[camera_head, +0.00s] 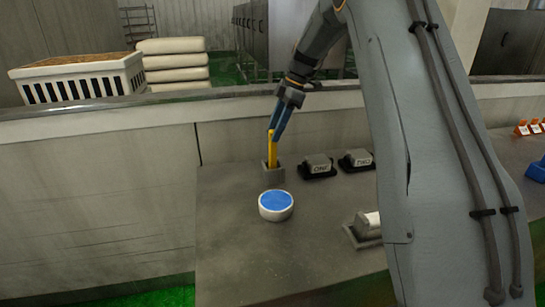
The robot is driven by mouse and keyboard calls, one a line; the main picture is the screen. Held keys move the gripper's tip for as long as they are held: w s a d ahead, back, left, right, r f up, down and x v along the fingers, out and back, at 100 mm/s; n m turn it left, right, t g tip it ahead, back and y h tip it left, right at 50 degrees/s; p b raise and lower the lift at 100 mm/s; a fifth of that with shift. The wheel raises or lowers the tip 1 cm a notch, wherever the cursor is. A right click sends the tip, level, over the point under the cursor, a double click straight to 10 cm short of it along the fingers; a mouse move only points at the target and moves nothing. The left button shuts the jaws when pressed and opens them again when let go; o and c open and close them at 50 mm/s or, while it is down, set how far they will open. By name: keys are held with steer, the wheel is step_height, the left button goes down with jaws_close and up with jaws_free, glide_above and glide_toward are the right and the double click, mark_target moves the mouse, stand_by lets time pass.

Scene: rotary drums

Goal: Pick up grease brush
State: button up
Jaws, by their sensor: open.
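The grease brush, with a yellow handle (272,150), stands upright in a small grey holder (264,175) on the grey table. Its lower end is hidden inside the holder. My gripper (276,133) points down at the top of the handle, with its blue fingers open beside or around it. From this view I cannot tell whether the fingers touch the handle.
A white round tub with a blue top (276,206) stands just in front of the holder. Two dark blocks with labels (318,167) (356,160) sit to the right. A light cylinder on a grey base (367,228) lies nearer. The table's front left is clear.

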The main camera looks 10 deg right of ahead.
mark_target(269, 142)
steer(key=x, duration=0.1)
steer(key=p+x, duration=0.1)
steer(key=x, duration=0.1)
steer(key=p+x, duration=0.1)
steer(key=shift+s+a+f, duration=0.25)
steer(key=shift+a, duration=0.1)
steer(key=shift+a+f+p, duration=0.15)
steer(key=shift+f+p, duration=0.2)
steer(key=shift+f, duration=0.2)
jaws_close()
